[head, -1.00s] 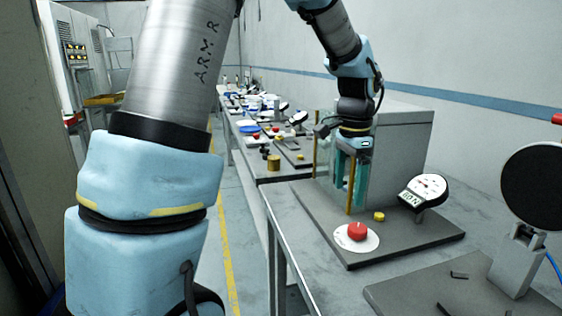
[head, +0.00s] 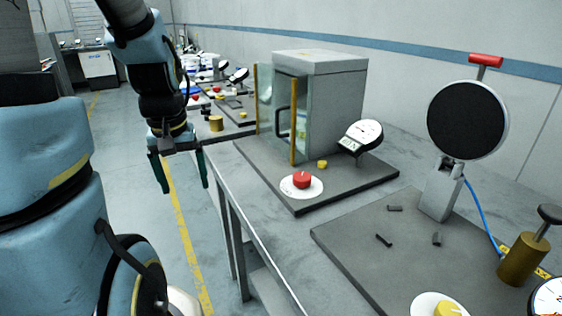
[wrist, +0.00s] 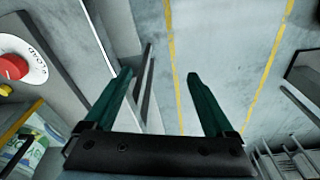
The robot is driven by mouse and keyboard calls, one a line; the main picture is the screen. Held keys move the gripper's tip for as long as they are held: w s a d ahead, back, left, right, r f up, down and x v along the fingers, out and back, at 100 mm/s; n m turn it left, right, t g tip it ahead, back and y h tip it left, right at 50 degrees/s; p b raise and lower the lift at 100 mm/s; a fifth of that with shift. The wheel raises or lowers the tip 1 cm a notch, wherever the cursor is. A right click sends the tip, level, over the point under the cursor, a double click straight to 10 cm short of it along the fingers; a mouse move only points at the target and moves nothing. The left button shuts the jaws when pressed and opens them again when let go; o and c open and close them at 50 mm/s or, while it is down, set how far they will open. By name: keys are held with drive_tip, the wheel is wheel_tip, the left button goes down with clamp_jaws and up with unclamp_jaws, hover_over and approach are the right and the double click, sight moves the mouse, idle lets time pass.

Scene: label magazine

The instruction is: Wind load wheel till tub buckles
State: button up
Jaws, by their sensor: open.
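The load wheel is a red knob (head: 302,180) on a white dial disc (head: 302,190) at the front of a grey test machine (head: 330,105). In the wrist view the red knob (wrist: 10,67) is cut by the left edge, and its disc reads LOAD. The tub (head: 301,128) is partly visible behind the machine's clear guard; its printed side also shows in the wrist view (wrist: 22,148). I cannot tell whether it is buckled. A round gauge (head: 364,136) tilts at the machine's right. My gripper (head: 184,187) is open and empty, left of the bench, over the aisle, apart from the wheel.
A small yellow knob (head: 322,164) sits behind the wheel. Yellow posts (head: 292,122) flank the guard. A second station with a black disc stand (head: 467,120) and a brass weight (head: 523,258) stands right. The bench edge (head: 232,198) lies right of my gripper; the aisle is clear.

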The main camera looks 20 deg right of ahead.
drive_tip(key=w+d+r+b, duration=0.2)
drive_tip(key=w+d, duration=0.2)
drive_tip(key=d, duration=0.7)
drive_tip(key=n+g+b, duration=0.1)
drive_tip(key=n, duration=0.1)
approach(302, 176)
wheel_tip(302, 176, down, 9)
drive_tip(key=shift+w+d+f+p, duration=0.1)
drive_tip(key=shift+f+p, duration=0.1)
drive_tip(key=shift+p, duration=0.4)
drive_tip(key=c, duration=1.4)
